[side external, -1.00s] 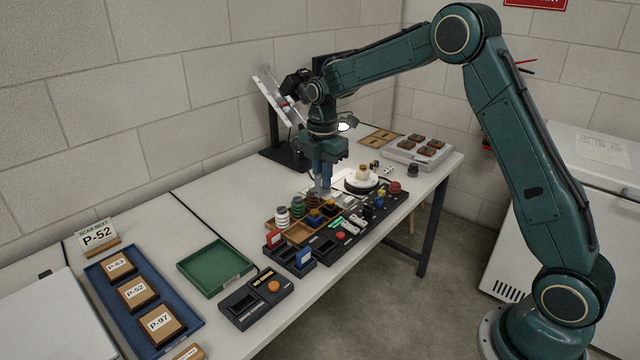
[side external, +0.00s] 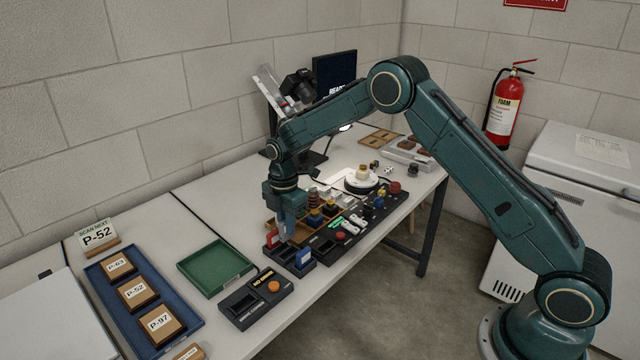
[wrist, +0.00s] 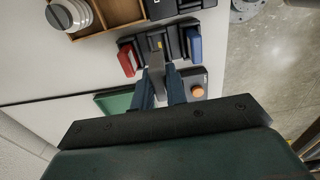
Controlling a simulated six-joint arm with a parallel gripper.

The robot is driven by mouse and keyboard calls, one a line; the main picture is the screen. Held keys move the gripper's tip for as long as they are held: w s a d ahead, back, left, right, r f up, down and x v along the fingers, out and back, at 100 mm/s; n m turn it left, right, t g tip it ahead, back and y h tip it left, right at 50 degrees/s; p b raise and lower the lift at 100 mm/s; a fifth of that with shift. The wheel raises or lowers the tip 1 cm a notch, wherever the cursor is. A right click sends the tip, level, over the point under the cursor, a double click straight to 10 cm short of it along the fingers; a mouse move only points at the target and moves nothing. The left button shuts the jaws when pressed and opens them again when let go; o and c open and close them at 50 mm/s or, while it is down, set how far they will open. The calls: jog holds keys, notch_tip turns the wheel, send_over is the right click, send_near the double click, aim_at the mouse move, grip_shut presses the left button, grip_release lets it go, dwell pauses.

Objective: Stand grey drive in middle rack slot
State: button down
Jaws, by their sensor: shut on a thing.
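The black rack (side external: 291,262) stands near the front edge of the table. A red drive (side external: 271,240) is in its left end and a blue drive (side external: 304,258) in its right end; the red drive (wrist: 127,60) and blue drive (wrist: 193,43) also show in the wrist view. My gripper (side external: 287,238) points down over the rack, between these two. In the wrist view its fingers are shut on the grey drive (wrist: 156,62), which is upright between the red and blue ones. Whether its lower edge is inside the middle slot or just above it is hidden.
A wooden tray (side external: 275,228) with spools and blocks sits right behind the rack. A black box with an orange button (side external: 273,287) and a green tray (side external: 213,268) lie to the left. The blue tray (side external: 99,268) with labelled blocks is farther left.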

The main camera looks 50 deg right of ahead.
aim_at(288, 238)
jog(key=shift+f, duration=0.2)
jog(key=shift+f, duration=2.65)
jog(key=shift+f, duration=0.6)
jog(key=c, duration=1.7)
grip_release()
jog(key=shift+r, duration=0.15)
jog(key=shift+r, duration=5.35)
jog(key=shift+r, duration=0.15)
